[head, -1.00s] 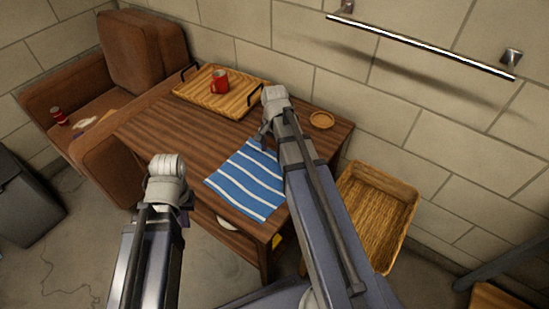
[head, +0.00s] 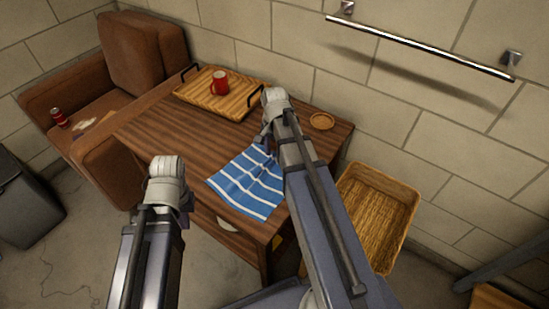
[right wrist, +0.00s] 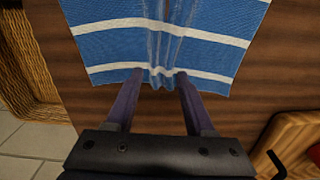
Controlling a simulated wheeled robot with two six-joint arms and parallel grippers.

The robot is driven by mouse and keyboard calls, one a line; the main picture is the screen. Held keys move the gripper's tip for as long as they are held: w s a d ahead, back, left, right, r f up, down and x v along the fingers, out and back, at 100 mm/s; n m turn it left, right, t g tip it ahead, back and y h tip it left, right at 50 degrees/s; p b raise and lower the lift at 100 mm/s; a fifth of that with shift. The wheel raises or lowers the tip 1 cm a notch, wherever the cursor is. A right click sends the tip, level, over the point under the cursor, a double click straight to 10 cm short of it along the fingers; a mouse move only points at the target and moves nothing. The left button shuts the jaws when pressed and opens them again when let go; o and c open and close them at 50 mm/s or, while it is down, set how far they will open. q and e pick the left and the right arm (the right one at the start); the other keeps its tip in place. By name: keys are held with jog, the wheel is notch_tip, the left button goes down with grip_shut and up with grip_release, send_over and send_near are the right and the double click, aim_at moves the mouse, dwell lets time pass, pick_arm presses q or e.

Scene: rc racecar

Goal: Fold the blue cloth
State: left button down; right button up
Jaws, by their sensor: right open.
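The blue cloth (head: 245,186) with white stripes lies on the wooden table (head: 165,135), its surface rumpled. My right gripper (head: 268,138) is at the cloth's far edge, partly hidden by its own wrist. In the right wrist view, my right gripper (right wrist: 161,78) is open, with its two fingertips at the edge of the cloth (right wrist: 120,52). A pinched-up ridge of cloth runs between the fingers. My left gripper (head: 180,208) is left of the cloth, apart from it near the table's front edge; its fingers are too hidden to read.
A wicker tray (head: 238,102) with a red mug (head: 220,84) stands at the table's back left. A small round coaster (head: 321,121) lies at the back right. A wicker basket (head: 402,205) is right of the table. A brown armchair (head: 143,52) stands left.

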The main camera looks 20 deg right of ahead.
jog(key=c, duration=0.7)
jog(key=shift+a+r, duration=0.1)
jog(key=shift+r, duration=0.05)
grip_shut()
jog(key=s+a+r+p, duration=0.4)
jog(key=a+r+p, duration=0.3)
jog(key=r+p, duration=0.1)
jog(key=s+a+f+b, duration=0.1)
jog(key=a+f+b, duration=0.1)
jog(key=a, duration=0.1)
jog(key=s+a+f+b, duration=0.2)
jog(key=a, duration=0.1)
jog(key=s+a+f+b, duration=0.2)
jog(key=a+f, duration=0.1)
jog(key=shift+a+b, duration=0.15)
jog(key=shift+b, duration=0.15)
jog(key=shift+r, duration=0.1)
jog(key=o, duration=1.5)
grip_release()
